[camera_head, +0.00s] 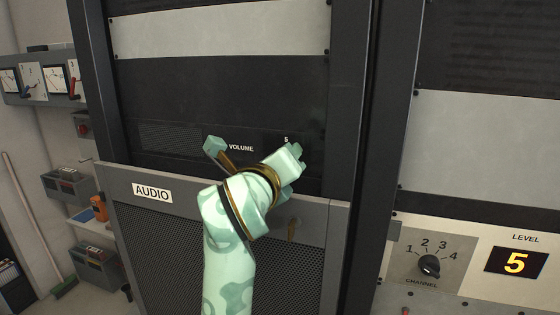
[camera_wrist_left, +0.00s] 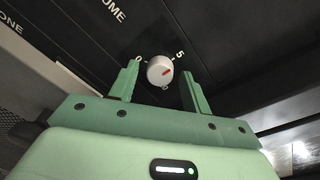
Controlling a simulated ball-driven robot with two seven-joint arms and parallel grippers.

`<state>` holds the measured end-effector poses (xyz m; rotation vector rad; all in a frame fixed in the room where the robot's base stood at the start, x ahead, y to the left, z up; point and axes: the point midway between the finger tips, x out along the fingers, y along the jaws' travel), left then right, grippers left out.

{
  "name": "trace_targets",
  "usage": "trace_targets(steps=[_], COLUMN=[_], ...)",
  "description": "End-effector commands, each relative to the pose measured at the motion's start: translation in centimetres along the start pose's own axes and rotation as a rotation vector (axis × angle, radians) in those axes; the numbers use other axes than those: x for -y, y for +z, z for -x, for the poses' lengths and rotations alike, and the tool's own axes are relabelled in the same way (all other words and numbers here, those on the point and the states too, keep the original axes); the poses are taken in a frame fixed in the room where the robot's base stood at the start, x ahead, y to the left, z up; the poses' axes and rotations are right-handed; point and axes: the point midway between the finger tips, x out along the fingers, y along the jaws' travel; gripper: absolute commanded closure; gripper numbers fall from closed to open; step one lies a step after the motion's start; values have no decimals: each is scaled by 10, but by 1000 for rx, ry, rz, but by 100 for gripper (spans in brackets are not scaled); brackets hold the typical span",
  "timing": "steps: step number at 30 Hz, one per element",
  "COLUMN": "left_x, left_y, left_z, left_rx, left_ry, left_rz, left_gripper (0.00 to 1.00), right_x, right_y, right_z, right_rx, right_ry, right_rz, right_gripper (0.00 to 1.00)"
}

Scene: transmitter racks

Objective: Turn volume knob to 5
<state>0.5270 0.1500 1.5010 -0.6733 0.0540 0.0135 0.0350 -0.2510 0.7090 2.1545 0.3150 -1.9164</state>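In the head view my left gripper (camera_head: 297,160) is at the dark audio panel, just below the "5" (camera_head: 286,140), and hides the knob. My right gripper is not in view.
The audio rack door (camera_head: 306,213) with a mesh front and handle is below the panel. At right are a channel knob (camera_head: 429,267) and a level display (camera_head: 516,262) reading 5.

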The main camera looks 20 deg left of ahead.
Motion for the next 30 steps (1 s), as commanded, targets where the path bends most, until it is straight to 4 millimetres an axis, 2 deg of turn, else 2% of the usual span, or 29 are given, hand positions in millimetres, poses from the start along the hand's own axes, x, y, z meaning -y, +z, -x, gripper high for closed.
trace_targets(steps=[10,16,24,30], left_x=[2,24,72,93], left_y=[3,28,64,69], left_z=[0,3,58,106], left_rx=[3,5,4,3], left_ry=[-1,-4,-8,-6], left_rz=[-1,0,2,0], left_gripper=[49,49,49,49], right_x=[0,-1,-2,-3], right_y=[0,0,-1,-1], right_z=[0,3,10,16], right_rx=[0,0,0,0], right_ry=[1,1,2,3], right_rz=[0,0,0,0], right_gripper=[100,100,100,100])
